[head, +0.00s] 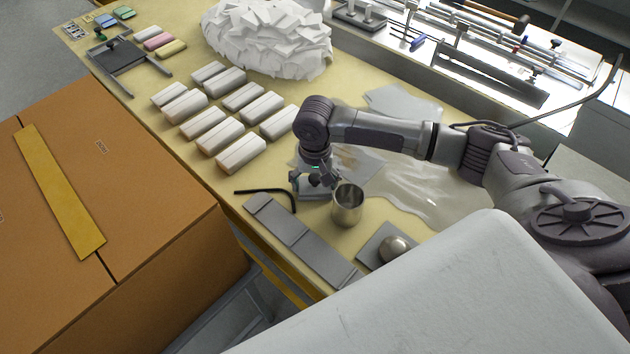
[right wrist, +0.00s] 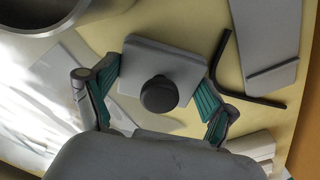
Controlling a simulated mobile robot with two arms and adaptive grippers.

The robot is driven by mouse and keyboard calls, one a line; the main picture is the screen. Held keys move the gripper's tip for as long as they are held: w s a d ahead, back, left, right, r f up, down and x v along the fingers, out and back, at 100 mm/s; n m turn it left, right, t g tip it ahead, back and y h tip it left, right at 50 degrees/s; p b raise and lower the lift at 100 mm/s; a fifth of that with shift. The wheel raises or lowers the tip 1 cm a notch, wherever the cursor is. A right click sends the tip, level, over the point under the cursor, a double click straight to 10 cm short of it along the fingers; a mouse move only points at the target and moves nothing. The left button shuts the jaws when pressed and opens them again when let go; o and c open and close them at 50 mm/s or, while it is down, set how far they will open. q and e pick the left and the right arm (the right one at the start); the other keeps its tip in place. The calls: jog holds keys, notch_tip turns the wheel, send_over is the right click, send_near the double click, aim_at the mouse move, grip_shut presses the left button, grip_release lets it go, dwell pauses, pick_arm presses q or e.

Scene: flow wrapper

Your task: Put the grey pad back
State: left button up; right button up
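A grey pad (right wrist: 180,62) with a round dark knob (right wrist: 160,94) lies under my right gripper in the right wrist view. In the head view the grey pad (head: 318,193) shows on the yellow table, partly hidden by the gripper. My right gripper (right wrist: 158,88) points down over it, its teal-lined fingers spread wide on either side of the knob, near the pad's edges. I cannot tell whether they touch the pad. The gripper also shows in the head view (head: 317,182). My left gripper is not in view.
A metal cup (head: 347,205) stands close beside the right gripper. A black hex key (head: 268,192), a long grey plate (head: 300,240) and a metal ball (head: 393,248) on a plate are near. White packs (head: 222,136) and a large carton (head: 120,190) lie left.

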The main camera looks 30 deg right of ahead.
aim_at(315, 178)
jog(key=shift+o, duration=0.7)
notch_tip(315, 178, up, 12)
jog(key=shift+r+b, duration=0.15)
jog(key=shift+b, duration=0.15)
jog(key=shift+s, duration=0.1)
